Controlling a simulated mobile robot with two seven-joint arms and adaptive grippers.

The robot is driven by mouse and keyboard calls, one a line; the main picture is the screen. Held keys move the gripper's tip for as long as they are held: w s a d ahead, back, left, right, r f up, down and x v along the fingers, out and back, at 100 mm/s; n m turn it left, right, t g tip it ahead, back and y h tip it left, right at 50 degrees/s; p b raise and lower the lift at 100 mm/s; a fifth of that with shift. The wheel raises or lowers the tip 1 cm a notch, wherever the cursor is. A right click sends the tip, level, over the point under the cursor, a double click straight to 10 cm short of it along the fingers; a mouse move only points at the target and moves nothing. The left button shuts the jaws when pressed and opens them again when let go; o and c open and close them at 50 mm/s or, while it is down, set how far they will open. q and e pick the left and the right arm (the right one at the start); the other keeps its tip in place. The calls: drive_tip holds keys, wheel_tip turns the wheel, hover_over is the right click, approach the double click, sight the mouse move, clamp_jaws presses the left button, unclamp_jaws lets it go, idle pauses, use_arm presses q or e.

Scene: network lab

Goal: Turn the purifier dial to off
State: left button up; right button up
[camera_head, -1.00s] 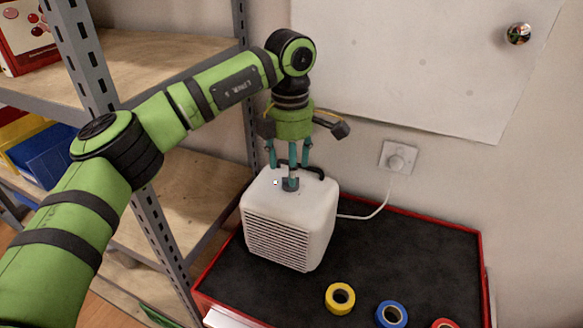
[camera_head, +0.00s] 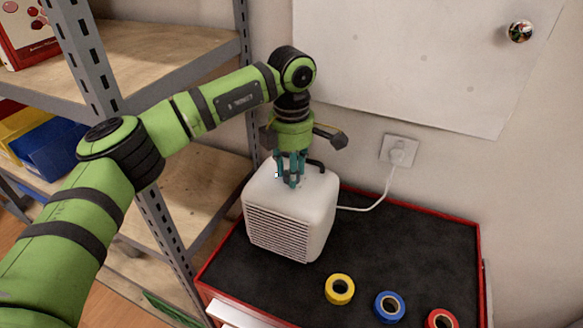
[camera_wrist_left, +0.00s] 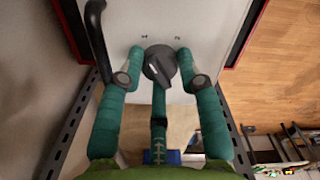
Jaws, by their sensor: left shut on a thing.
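The purifier (camera_head: 290,215) is a white box with a slatted front, standing on the black cart top against the shelf. My left gripper (camera_head: 291,180) points down onto its top, with its fingers closed around the dial. In the left wrist view the dial (camera_wrist_left: 160,65) is a dark grey round knob with a pale pointer line. The fingers of my left gripper (camera_wrist_left: 160,75) sit on both sides of it, with another finger below. Small marks show on the purifier top (camera_wrist_left: 160,22) above the dial. In the head view the fingers hide the dial. My right gripper is not in view.
A black handle (camera_wrist_left: 97,40) stands beside the dial. A white cord runs from the purifier to a wall socket (camera_head: 398,150). Yellow (camera_head: 339,289), blue (camera_head: 390,306) and red (camera_head: 441,320) tape rolls lie on the cart (camera_head: 420,255). A metal shelf (camera_head: 165,240) stands close on the left.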

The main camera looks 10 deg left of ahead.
use_arm(q)
drive_tip(key=shift+f+n+b, duration=0.2)
drive_tip(key=shift+n+b, duration=0.75)
drive_tip(key=shift+n, duration=0.15)
drive_tip(key=n+b, duration=0.2)
drive_tip(key=n, duration=0.1)
drive_tip(key=shift+n, duration=0.4)
drive_tip(key=n+b, duration=0.1)
drive_tip(key=n, duration=0.2)
drive_tip(key=shift+b, duration=0.4)
drive_tip(key=shift+r+n+b, duration=0.1)
drive_tip(key=shift+n+b, duration=0.45)
drive_tip(key=shift+n, duration=1.05)
drive_tip(key=o, duration=1.2)
drive_tip(key=shift+c, duration=0.2)
drive_tip(key=shift+r, duration=0.1)
